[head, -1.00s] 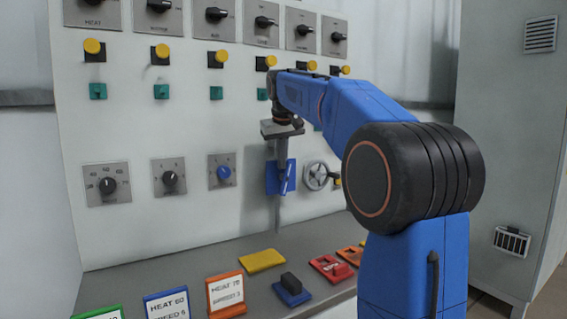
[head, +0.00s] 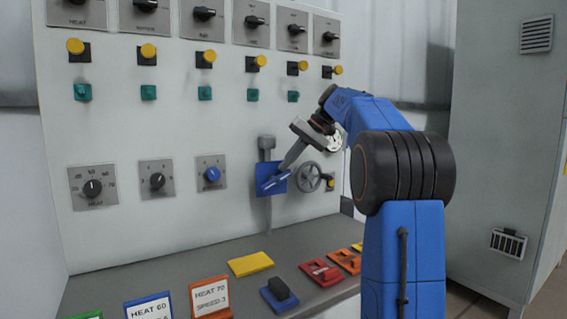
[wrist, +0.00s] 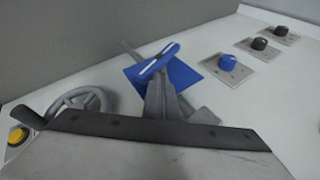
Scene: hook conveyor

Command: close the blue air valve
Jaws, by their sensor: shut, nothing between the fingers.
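The blue air valve is a blue lever (head: 276,181) on a blue square plate (head: 264,170), set on a grey vertical pipe (head: 269,215) on the panel. The lever lies across the pipe, tilted up to the right. The wrist view also shows the lever (wrist: 158,61) over its plate (wrist: 205,76), crossing the pipe. My gripper (head: 284,166) is shut and empty, reaching down-left with its tips at the lever. In the wrist view the fingers (wrist: 157,93) hide part of the plate and pipe. I cannot tell whether the tips touch the lever.
A grey handwheel (head: 309,177) is close to the right of the valve. A blue knob (head: 212,174) is to its left. Below, the ledge holds a yellow tag (head: 250,263), a blue block (head: 279,294) and red pieces (head: 321,271).

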